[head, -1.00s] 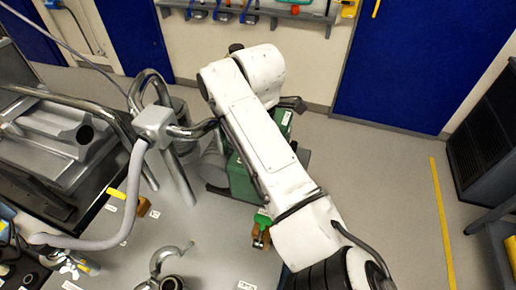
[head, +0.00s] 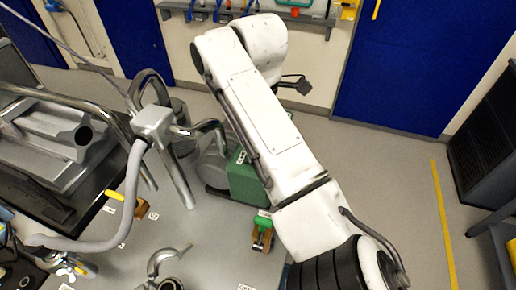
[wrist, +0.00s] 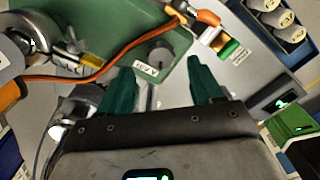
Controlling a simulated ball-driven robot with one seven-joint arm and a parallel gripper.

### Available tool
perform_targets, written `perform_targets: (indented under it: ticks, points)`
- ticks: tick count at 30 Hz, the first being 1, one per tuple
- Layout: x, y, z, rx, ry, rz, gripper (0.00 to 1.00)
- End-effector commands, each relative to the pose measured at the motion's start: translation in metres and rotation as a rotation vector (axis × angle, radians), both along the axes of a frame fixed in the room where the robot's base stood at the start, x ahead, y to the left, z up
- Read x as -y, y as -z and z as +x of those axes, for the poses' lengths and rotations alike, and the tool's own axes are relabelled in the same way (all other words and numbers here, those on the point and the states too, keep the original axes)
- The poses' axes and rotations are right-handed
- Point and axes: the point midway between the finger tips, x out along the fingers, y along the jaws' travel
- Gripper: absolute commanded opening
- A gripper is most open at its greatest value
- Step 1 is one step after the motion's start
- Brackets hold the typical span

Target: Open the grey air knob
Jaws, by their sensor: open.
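A round grey knob (wrist: 160,60) sits on the green housing (wrist: 112,25) in the wrist view, beside a small white label (wrist: 146,69). Its turned position is too small to tell. My gripper (wrist: 162,78) is open, its two green fingers apart with the knob showing between and just beyond their tips. I cannot tell whether either finger touches it.
An orange cable (wrist: 95,75) crosses the wrist view close to the left finger. A small green-and-brown item (head: 262,234) lies near the housing. Bent metal pipes (head: 180,140) stand to its left. Open floor (head: 385,190) lies to the right.

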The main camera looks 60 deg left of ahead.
Motion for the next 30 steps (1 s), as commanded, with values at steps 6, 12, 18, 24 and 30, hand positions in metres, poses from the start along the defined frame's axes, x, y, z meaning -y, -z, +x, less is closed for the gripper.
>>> perform_targets:
  ticks: [6, 12, 18, 24, 30]
  points:
    - [0.000, -0.041, 0.001, 0.002, -0.001, 0.002, 0.65]
    - [0.000, -0.061, 0.000, 0.001, -0.002, 0.000, 0.65]
    - [0.000, -0.063, 0.000, 0.000, -0.001, -0.001, 0.65]
    - [0.000, -0.063, 0.000, 0.000, -0.001, 0.000, 0.65]
    - [0.000, -0.063, 0.000, 0.000, -0.001, -0.001, 0.65]
